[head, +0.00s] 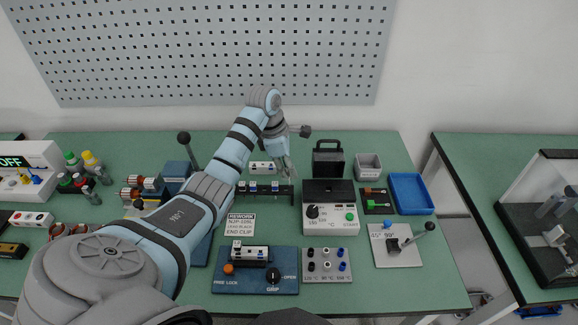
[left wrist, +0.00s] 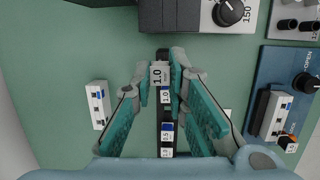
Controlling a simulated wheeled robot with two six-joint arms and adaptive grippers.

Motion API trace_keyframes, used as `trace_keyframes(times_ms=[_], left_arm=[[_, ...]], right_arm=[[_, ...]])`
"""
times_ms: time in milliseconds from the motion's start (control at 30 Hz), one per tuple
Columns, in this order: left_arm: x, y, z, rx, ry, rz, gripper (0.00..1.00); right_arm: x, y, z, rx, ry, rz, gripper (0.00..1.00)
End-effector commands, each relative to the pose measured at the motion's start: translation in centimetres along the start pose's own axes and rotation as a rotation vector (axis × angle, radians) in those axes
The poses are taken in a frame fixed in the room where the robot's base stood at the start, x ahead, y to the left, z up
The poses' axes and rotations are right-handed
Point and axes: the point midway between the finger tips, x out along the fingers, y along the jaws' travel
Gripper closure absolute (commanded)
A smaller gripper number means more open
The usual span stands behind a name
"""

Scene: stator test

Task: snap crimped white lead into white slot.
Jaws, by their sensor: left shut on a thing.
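My left gripper (head: 287,172) points down over the black rack (head: 283,195) in the middle of the bench. In the left wrist view its teal-padded fingertips (left wrist: 160,82) are shut on a pale piece tagged 1.0 (left wrist: 160,74), at one end of the rack. Whether this piece is the crimped white lead, and whether it is clear of the rack, I cannot tell. A white block with slots (head: 250,253) sits in the blue lock fixture (head: 278,287) at the front; it also shows in the left wrist view (left wrist: 273,115). Which slot is white is too small to tell. My right gripper is not in view.
A similar white block (head: 262,168) lies behind the rack. The heater box (head: 330,219) with knob stands right of the rack. A rework card (head: 240,224) lies between rack and fixture. A blue tray (head: 411,194) and lever plate (head: 398,249) are further right.

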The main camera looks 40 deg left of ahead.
Motion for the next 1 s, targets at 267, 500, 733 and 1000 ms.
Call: trace_keyframes(times_ms=[267, 500, 733, 1000], left_arm=[[-0.2, -0.4, -0.4, -0.001, 0.001, 0.0, 1.0], [-0.4, -0.8, -0.8, 0.0, 0.0, 0.0, 1.0], [-0.6, -1.1, -1.1, 0.001, 0.001, 0.001, 1.0], [-0.5, -1.3, -1.2, 0.001, 0.0, 0.0, 1.0]], right_arm=[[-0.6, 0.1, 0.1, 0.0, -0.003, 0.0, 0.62], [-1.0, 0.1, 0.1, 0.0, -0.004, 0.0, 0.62], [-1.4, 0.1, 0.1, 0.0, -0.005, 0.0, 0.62], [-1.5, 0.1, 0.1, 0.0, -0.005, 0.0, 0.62]])
